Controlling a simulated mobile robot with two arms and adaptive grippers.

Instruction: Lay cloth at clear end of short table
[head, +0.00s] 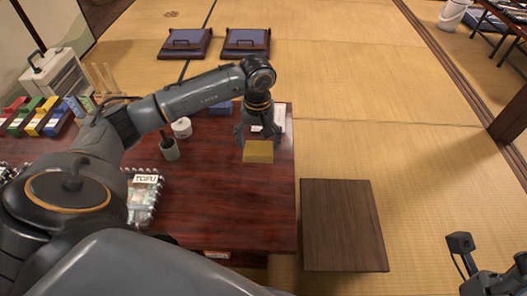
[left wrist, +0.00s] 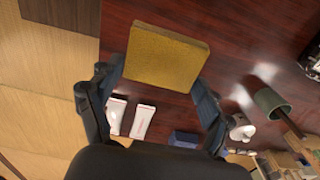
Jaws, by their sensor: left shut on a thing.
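My left gripper (head: 258,140) is shut on a thick yellow folded cloth (head: 258,152), near the right edge of a glossy red-brown table (head: 215,215). In the left wrist view the cloth (left wrist: 165,57) sits between the two fingertips (left wrist: 160,80), with table surface behind it. I cannot tell whether the cloth touches the table. The table's near right part is bare. My right gripper (head: 482,268) shows only partly at the lower right corner, away from the tables.
A low dark wooden table (head: 343,225), bare on top, stands right of the red-brown one. A grey-green cup (head: 169,149), white pot (head: 181,128), blue box (head: 220,108) and tofu pack (head: 145,192) stand left of the cloth. White packets (left wrist: 142,122) lie near my left gripper.

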